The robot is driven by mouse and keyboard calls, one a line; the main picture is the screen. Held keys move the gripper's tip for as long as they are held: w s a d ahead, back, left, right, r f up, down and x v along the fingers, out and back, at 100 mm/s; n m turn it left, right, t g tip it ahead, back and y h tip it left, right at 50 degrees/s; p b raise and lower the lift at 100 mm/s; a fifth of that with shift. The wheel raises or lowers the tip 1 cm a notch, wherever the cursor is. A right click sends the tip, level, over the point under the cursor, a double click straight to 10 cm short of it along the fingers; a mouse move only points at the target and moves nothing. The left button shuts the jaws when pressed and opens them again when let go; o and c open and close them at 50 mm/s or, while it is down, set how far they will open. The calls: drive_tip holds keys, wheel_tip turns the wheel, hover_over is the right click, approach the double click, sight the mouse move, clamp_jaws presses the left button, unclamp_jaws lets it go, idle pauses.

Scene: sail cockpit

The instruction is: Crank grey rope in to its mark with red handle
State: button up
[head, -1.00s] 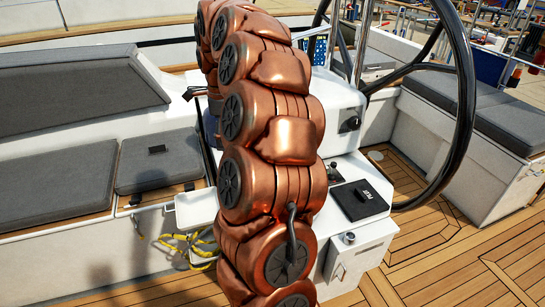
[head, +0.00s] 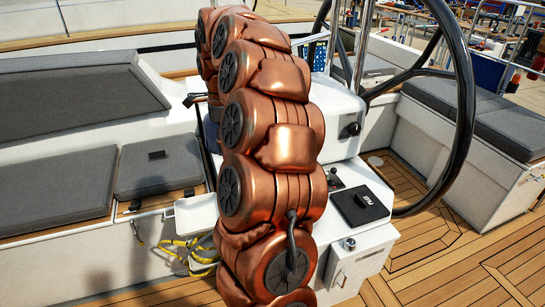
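My copper-coloured arm rises through the middle of the head view and covers much of the cockpit behind it. My gripper is not visible; the far end of the arm curves away behind its own upper links. I cannot make out a red handle, a grey rope or a mark on it. A small black bar-like thing (head: 193,99) shows just left of the arm's upper part, too small and partly hidden to identify.
A white steering console (head: 342,115) with a large black wheel (head: 467,100) stands right of my arm. A yellow rope (head: 203,257) hangs low at left. Grey-cushioned benches (head: 60,190) line the left side; another (head: 485,105) is at right. Open teak floor (head: 440,255) lies front right.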

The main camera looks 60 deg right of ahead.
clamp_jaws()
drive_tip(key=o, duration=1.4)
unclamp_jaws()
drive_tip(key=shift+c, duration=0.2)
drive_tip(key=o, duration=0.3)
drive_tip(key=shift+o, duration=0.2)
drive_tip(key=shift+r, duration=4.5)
